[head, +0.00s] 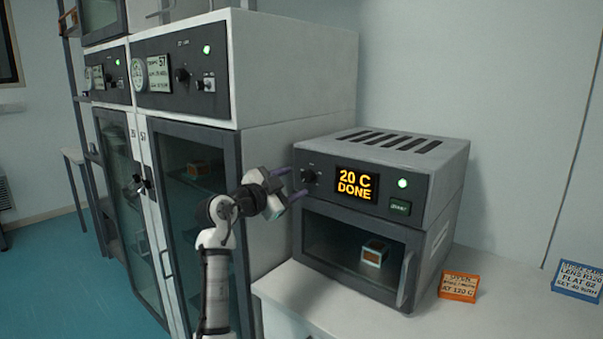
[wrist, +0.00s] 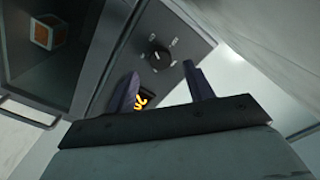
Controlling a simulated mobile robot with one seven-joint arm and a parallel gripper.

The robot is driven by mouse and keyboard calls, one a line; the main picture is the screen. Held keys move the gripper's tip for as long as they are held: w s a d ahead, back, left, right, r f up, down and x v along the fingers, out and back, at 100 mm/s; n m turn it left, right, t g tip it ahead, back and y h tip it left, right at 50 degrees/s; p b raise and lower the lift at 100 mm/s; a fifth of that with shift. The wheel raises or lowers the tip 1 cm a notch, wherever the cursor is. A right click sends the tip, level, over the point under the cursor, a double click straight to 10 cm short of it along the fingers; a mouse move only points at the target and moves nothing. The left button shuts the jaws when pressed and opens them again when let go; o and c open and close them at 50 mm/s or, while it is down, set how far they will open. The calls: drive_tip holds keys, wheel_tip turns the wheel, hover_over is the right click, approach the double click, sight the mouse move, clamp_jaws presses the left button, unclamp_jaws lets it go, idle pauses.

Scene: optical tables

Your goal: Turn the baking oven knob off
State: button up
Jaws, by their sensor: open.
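The baking oven (head: 455,165) stands on a white counter. Its small dark knob (head: 309,176) is at the left end of the control panel. The display (head: 357,184) reads "20 C DONE" in orange, and a green light glows beside it. My gripper (head: 292,183) is open and empty, just left of and in front of the knob. In the wrist view the knob (wrist: 159,57) shows beyond and between the two purple fingers (wrist: 160,72), with a pale pointer mark on it. I see no clear contact with the knob.
The oven door (head: 345,250) is closed, with a small box (head: 374,253) behind its glass. An orange sign (head: 459,286) and a blue sign (head: 578,280) stand on the counter (head: 480,320). A tall glass-door cabinet (head: 295,85) stands close on the left.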

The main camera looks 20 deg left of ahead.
sight(305, 178)
drive_tip(key=shift+p+x, duration=0.45)
drive_tip(key=shift+x, duration=1.75)
drive_tip(key=shift+c, duration=0.2)
drive_tip(key=c, duration=0.9)
drive_tip(key=shift+n, duration=0.3)
